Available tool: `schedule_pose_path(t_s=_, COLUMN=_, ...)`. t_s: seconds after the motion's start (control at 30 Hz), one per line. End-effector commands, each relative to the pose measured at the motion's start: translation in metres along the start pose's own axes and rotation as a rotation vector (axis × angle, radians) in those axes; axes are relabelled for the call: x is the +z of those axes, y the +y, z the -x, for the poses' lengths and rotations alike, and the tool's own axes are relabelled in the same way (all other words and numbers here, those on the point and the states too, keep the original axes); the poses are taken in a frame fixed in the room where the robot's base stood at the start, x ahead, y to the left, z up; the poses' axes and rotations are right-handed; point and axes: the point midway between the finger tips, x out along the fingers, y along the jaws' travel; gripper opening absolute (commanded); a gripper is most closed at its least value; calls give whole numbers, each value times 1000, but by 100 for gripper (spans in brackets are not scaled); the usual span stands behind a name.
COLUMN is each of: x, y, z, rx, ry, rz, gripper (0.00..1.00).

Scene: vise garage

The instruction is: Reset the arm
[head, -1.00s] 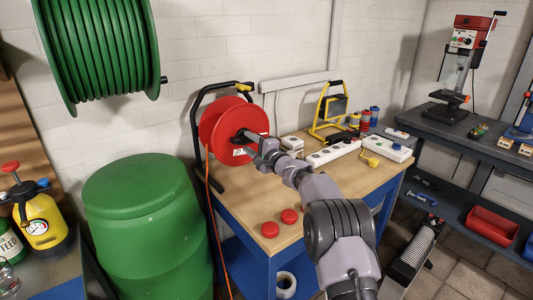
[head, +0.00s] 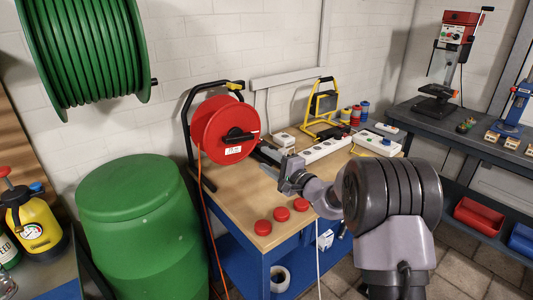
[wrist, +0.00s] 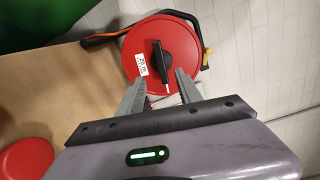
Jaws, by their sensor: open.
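My gripper (head: 272,167) is above the wooden-topped workbench, in front of the red cable reel. In the wrist view my gripper (wrist: 158,92) has its two fingers spread apart with nothing between them. The red cable reel (head: 213,146) stands at the back left of the bench in a black frame. It also shows in the wrist view (wrist: 184,28), beyond the fingertips, with its black crank handle and a white label. My forearm and elbow hide part of the bench's right side.
Several red caps (head: 281,214) lie on the bench's front part. White power strips (head: 326,149), a yellow work-light stand (head: 321,108) and spools (head: 356,116) sit at the back. A green barrel (head: 143,225) stands left of the bench. A dark bench (head: 460,137) with a drill press (head: 451,60) is at right.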

Motion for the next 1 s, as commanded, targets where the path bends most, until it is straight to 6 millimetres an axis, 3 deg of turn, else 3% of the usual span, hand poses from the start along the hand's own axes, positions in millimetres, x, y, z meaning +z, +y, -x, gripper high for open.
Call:
schedule_pose_path(t_s=0.07, x=35, y=-22, z=8, rx=40, ry=-74, rz=24, gripper=42)
schedule_pose_path(t_s=0.17, x=118, y=-50, z=47, rx=191, ry=-237, rz=91, gripper=42)
schedule_pose_path(t_s=0.2, x=153, y=-55, z=73, rx=275, ry=-296, rz=130, gripper=42)
schedule_pose_path(t_s=0.27, x=198, y=-54, z=120, rx=414, ry=-361, rz=202, gripper=42)
schedule_pose_path(t_s=0.3, x=222, y=-49, z=156, rx=511, ry=-384, rz=261, gripper=42)
schedule_pose_path(t_s=0.4, x=257, y=-26, z=250, rx=747, ry=-370, rz=430, gripper=42)
schedule_pose_path(t_s=0.5, x=258, y=-3, z=328, rx=920, ry=-277, rz=589, gripper=42)
schedule_pose_path(t_s=0.63, x=245, y=14, z=386, rx=1034, ry=-156, rz=729, gripper=42)
schedule_pose_path(t_s=0.77, x=237, y=18, z=403, rx=1068, ry=-104, rz=776, gripper=42)
schedule_pose_path(t_s=1.0, x=237, y=18, z=404, rx=1070, ry=-103, rz=777, gripper=42)
